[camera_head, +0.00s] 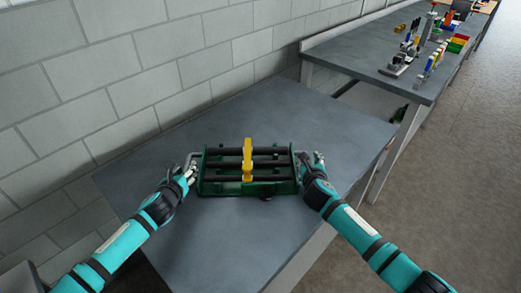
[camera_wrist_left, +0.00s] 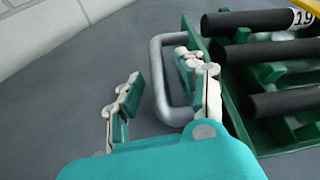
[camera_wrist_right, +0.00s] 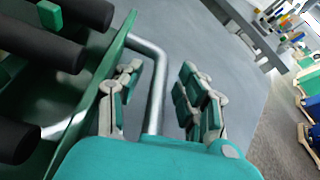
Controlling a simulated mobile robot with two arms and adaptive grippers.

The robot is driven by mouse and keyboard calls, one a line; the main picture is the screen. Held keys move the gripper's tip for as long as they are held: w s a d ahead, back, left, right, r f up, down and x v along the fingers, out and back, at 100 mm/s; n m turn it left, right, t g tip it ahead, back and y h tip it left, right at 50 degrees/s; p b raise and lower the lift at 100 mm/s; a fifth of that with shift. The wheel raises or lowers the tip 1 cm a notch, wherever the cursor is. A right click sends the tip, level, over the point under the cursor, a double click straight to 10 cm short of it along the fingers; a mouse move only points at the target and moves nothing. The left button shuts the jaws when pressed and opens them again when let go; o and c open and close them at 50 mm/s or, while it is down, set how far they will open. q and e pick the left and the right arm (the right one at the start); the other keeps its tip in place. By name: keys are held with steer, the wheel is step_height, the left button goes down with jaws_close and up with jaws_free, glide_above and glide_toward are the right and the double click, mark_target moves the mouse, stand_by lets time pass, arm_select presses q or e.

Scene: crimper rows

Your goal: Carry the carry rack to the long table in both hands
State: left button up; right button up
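The carry rack (camera_head: 290,188) is a green frame with black bars and a yellow upright piece (camera_head: 247,160) across its middle. It rests on the near grey table (camera_head: 270,118). A grey tube handle is at each end. My left gripper (camera_head: 188,170) is open at the left handle (camera_wrist_left: 157,75), with one finger inside the loop and the other outside. My right gripper (camera_head: 312,166) is open at the right handle (camera_wrist_right: 157,90), its fingers on either side of the tube. Gaps show between the fingers and the tubes in both wrist views.
A longer grey table (camera_head: 390,42) stands beyond, at the upper right, with tools and coloured bins (camera_head: 457,43) on it. A pale block wall (camera_head: 130,65) runs along the left. Open floor (camera_head: 450,170) lies to the right.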

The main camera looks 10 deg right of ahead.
arm_select(q)
steer(key=v, duration=1.1)
steer(key=shift+s+r, duration=0.15)
steer(key=shift+s, duration=0.15)
arm_select(e)
steer(key=shift+s, duration=0.1)
steer(key=v, duration=1.2)
arm_select(q)
steer(key=shift+r, duration=0.15)
arm_select(e)
steer(key=shift+r, duration=0.15)
